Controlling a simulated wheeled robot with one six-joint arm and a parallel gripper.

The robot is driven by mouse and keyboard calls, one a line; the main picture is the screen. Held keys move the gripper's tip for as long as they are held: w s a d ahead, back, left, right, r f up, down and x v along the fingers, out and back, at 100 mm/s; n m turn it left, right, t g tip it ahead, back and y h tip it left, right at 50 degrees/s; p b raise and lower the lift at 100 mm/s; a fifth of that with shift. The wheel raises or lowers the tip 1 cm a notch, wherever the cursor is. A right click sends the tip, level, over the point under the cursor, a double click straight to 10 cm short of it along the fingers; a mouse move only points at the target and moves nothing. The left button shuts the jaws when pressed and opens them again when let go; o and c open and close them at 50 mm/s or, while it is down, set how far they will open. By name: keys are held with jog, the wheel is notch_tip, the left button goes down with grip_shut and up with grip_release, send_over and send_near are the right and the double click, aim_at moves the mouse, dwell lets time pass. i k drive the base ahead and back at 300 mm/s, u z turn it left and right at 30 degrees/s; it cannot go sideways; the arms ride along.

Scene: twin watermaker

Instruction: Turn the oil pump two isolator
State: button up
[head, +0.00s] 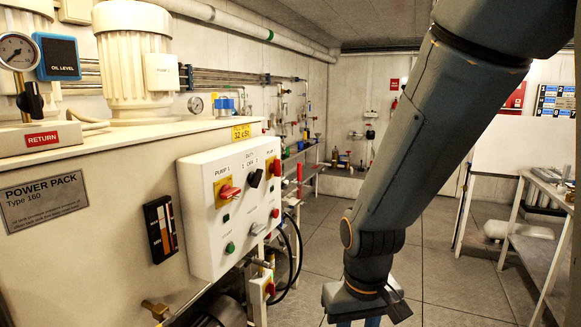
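A white control panel (228,207) is mounted on the front of the cream power pack cabinet. Near its right edge, under a label that appears to read PUMP 2, is a red isolator knob (275,168) on a yellow plate, small and seen at a slant. A similar red isolator knob (229,191) on a yellow plate sits at the left under PUMP 1. A black duty selector (254,178) is between them. My arm hangs down right of the panel, clear of it in the picture. Its wrist reaches the bottom edge, and my gripper's fingers are not visible.
The power pack cabinet (90,215) fills the left, with a white pump motor (136,60) on top. Black hoses (297,255) and fittings stick out below the panel's right side. A metal shelf table (535,240) stands at right. Tiled floor (455,290) lies open between.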

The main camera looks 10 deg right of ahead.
aim_at(275, 167)
jog(key=z, duration=1.25)
jog(key=i, duration=0.95)
jog(key=u, duration=1.3)
